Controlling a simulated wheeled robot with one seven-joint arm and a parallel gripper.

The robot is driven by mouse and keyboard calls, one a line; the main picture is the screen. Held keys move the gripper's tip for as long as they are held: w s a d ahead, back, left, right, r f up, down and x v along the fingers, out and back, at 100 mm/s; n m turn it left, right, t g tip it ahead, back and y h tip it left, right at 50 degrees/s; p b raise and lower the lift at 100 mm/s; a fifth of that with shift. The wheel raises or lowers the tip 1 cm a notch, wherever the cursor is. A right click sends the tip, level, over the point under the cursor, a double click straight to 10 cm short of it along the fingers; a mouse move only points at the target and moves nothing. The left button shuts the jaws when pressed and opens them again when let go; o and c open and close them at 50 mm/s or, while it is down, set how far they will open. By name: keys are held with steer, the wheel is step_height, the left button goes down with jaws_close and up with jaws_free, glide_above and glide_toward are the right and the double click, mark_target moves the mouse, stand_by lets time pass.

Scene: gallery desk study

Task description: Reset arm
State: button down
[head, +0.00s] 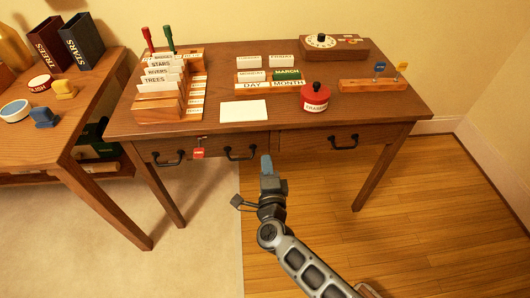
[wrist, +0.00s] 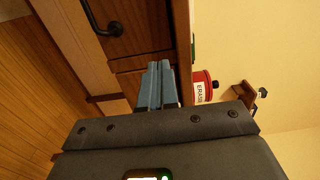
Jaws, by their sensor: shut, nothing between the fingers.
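My gripper (head: 267,162) is in front of the wooden desk (head: 225,80), just below its front edge and between the two drawers. Its blue fingers are together and hold nothing. In the wrist view my gripper (wrist: 158,70) shows shut, with the desk front and a black drawer handle (wrist: 108,28) beyond it. My arm reaches up from the bottom of the head view. Both desk drawers look shut.
On the desk stand a card file (head: 165,85), a white card (head: 243,111), a calendar block (head: 268,82), a red eraser pot (head: 315,97), a dial box (head: 322,45) and a wooden pen stand (head: 372,85). A side table (head: 60,130) is at left. The floor right of my arm is clear.

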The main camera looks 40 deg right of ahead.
steer(key=s+a+r+n+t+y, duration=0.1)
steer(key=s+a+r+n+y, duration=0.1)
steer(key=s+a+n, duration=0.35)
steer(key=s+a+r+n+y, duration=0.1)
steer(key=s+a+r+n, duration=0.15)
steer(key=s, duration=0.65)
steer(key=s+a+r+n+t+y, duration=0.1)
steer(key=s+a+r+n+y, duration=0.15)
steer(key=s, duration=0.45)
steer(key=s+r+n+g+y+p, duration=0.1)
steer(key=s+r+n+y, duration=0.4)
steer(key=s+r+n, duration=0.8)
steer(key=shift+s+a+r+n+g, duration=0.25)
steer(key=shift+s+r+n+g, duration=0.15)
steer(key=shift+s+n, duration=0.35)
